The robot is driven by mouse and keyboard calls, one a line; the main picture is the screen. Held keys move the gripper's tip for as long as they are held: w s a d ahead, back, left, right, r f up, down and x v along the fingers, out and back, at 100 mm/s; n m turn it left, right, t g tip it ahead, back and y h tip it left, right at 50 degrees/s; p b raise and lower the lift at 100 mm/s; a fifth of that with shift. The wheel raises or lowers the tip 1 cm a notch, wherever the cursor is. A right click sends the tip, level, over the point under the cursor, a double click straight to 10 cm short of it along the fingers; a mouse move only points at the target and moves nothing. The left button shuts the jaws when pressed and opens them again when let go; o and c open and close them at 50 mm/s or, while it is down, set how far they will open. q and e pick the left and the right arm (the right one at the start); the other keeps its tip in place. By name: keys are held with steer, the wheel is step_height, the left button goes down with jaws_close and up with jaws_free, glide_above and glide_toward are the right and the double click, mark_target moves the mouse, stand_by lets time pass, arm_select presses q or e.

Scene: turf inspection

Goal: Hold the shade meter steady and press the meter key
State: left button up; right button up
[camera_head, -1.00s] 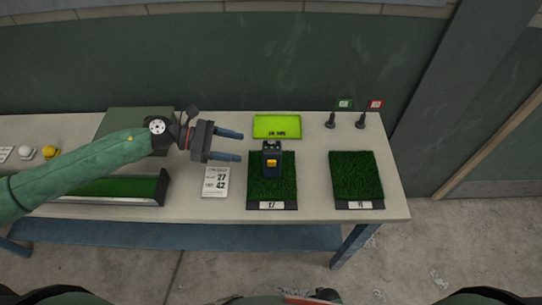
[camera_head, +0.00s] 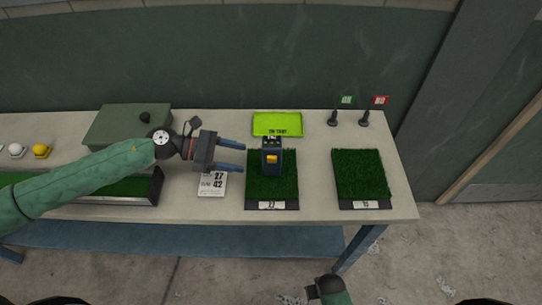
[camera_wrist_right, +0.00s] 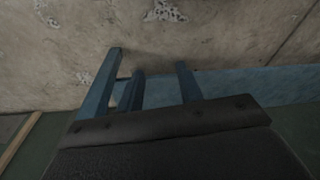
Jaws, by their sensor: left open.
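My right gripper is low at the bottom of the head view, in front of the table. In the right wrist view my right gripper (camera_wrist_right: 149,62) shows its fingers apart with nothing between them; a blue table leg shows behind.
A second turf sample (camera_head: 360,175) lies to the right. A lime tray (camera_head: 277,123), a green flag (camera_head: 347,100) and a red flag (camera_head: 380,102) stand behind. A printed card (camera_head: 212,184), a green box (camera_head: 118,125) and a yellow ball (camera_head: 41,151) are to the left.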

mark_target(268, 162)
arm_select(q)
steer(key=p+x, duration=0.3)
steer(key=x, duration=0.2)
steer(key=shift+d+r, duration=0.1)
steer(key=shift+d, duration=0.1)
steer(key=shift+x, duration=2)
arm_select(e)
step_height(268, 162, down, 10)
steer(key=s+d, duration=0.2)
steer(key=shift+s, duration=0.15)
steer(key=shift+d, duration=0.1)
arm_select(q)
steer(key=shift+c, duration=0.5)
steer(key=c, duration=0.5)
arm_select(e)
jaws_close()
